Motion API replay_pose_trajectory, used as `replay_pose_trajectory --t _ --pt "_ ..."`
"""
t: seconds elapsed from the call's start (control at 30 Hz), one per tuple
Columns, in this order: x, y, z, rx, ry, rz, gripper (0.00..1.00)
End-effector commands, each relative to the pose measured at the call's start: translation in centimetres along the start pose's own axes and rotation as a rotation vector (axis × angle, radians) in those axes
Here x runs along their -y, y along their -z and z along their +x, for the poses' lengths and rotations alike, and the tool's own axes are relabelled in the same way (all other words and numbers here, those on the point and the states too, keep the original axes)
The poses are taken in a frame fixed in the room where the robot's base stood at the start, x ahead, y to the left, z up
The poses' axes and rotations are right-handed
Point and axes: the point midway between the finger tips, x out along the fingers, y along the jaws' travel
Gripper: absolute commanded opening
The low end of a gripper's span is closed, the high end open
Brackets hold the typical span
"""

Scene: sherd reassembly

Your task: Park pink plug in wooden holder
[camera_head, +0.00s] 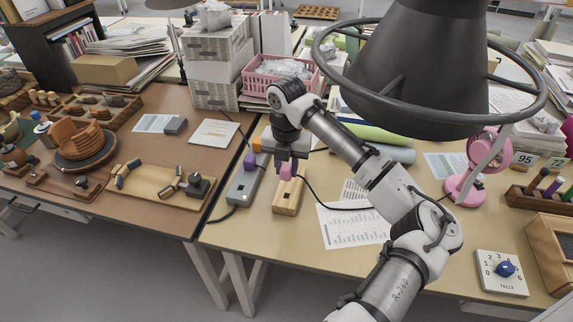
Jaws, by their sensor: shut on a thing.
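The pink plug (285,171) is between the fingers of my gripper (286,166), which is shut on it. It sits low over the far part of the wooden holder (287,203), a pale block with a dark square hole near its front. A black cable runs from around the plug to the right across the paper. From this view I cannot tell whether the plug touches the holder or is just above it.
A grey power strip (243,184) with a purple plug (249,161) lies left of the holder. A printed sheet (352,222) lies to the right. A pink fan (480,165) and a tally dial (502,272) stand farther right. A large dark lamp shade (425,70) hangs above my arm.

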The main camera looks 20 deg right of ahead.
Motion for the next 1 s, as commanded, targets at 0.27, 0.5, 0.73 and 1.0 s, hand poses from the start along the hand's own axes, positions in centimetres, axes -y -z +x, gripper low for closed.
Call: replay_pose_trajectory --t 0.27,0.5,0.73,1.0 --pt "0.1 0.0 2.7 0.001 0.002 0.001 0.05" --pt "0.0 0.0 4.9 0.000 -0.001 0.001 0.05" --pt "0.0 0.0 5.8 0.001 0.000 0.001 0.05" --pt "0.0 0.0 5.8 0.001 0.000 0.001 0.05"
